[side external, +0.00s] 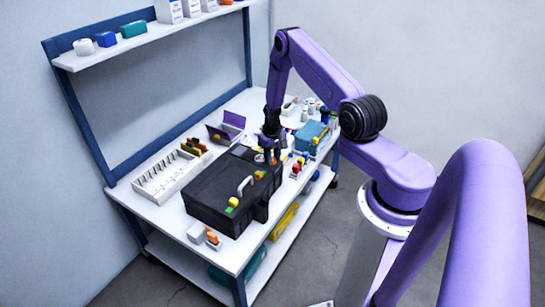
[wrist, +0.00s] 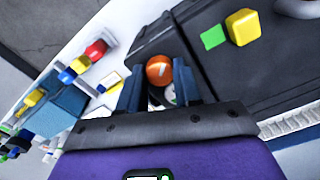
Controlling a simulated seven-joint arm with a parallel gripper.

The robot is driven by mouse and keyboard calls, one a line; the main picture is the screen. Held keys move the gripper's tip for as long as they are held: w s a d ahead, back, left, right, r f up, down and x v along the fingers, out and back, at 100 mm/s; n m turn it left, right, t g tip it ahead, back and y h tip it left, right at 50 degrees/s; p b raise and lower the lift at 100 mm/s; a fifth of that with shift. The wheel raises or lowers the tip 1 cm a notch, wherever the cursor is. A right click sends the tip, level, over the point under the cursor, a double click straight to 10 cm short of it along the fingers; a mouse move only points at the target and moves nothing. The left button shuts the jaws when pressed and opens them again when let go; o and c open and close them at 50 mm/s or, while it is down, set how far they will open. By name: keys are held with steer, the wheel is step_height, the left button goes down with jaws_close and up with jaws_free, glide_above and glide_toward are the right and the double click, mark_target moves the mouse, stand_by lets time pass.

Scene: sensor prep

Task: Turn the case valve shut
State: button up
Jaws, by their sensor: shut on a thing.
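The black case (side external: 215,200) lies closed on the white workbench; its dark lid also fills the right of the wrist view (wrist: 262,80). The case valve is an orange round knob with a white mark (wrist: 159,70), near a corner of the case. My gripper (wrist: 160,84) has its two dark fingers on either side of the orange knob and is shut on it. In the side view my gripper (side external: 272,156) points down at the far right end of the case. A pale round part shows below the knob, partly hidden between the fingers.
A yellow block (wrist: 242,27) and a green patch (wrist: 213,37) are on the case lid, with a grey handle (side external: 244,185) nearby. A blue box (side external: 312,137) and small coloured parts stand right of the case. A white divided tray (side external: 165,183) is behind it.

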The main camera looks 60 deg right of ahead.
steer(key=o, duration=1)
steer(key=shift+o, duration=0.2)
step_height(320, 180, up, 18)
steer(key=shift+f, duration=0.25)
